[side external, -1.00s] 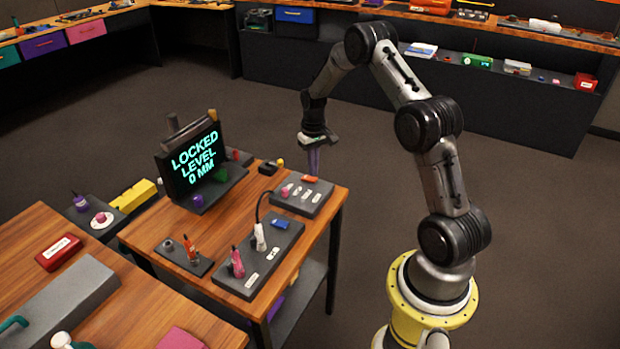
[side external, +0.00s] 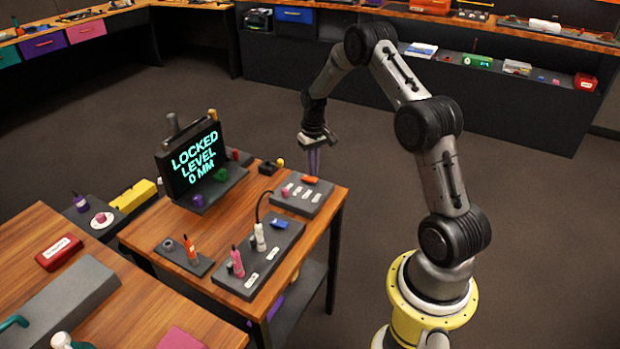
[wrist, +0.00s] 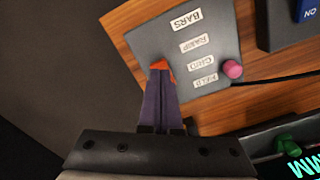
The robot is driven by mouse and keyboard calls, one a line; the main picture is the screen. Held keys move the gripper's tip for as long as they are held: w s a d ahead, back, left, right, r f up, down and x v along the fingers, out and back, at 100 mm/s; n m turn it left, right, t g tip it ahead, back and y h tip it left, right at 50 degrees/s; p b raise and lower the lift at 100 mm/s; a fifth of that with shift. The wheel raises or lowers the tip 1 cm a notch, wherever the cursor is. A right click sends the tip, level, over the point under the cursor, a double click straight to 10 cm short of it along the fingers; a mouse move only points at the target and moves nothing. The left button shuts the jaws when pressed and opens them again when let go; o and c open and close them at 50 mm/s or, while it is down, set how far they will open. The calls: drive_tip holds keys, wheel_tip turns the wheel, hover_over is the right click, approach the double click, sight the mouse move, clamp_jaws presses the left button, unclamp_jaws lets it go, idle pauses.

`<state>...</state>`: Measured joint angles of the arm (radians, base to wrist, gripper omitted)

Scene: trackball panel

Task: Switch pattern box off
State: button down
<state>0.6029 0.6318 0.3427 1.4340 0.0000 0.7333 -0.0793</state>
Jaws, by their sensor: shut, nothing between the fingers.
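The pattern box appears to be the grey panel (side external: 318,203) at the table's back right corner. In the wrist view the panel (wrist: 205,35) carries the labels BARS, RAMP and two more, a pink knob (wrist: 232,69) and an orange switch (wrist: 162,65). The orange switch also shows in the side view (side external: 310,180). My gripper (side external: 314,172) is shut and empty, pointing down at the switch. In the wrist view its fingertips (wrist: 160,78) overlap the switch and hide part of it. I cannot tell whether they touch it.
A second grey box (side external: 262,262) with a blue switch (side external: 280,224), a white plug with a cable and a pink bottle-like piece stands in front. A dark screen (side external: 193,160) reads "LOCKED LEVEL 0 MM". Open floor lies right of the table.

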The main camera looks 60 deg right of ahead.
sight(313, 179)
drive_tip(key=shift+f, duration=0.95)
idle(0.4)
drive_tip(key=shift+r, duration=3.55)
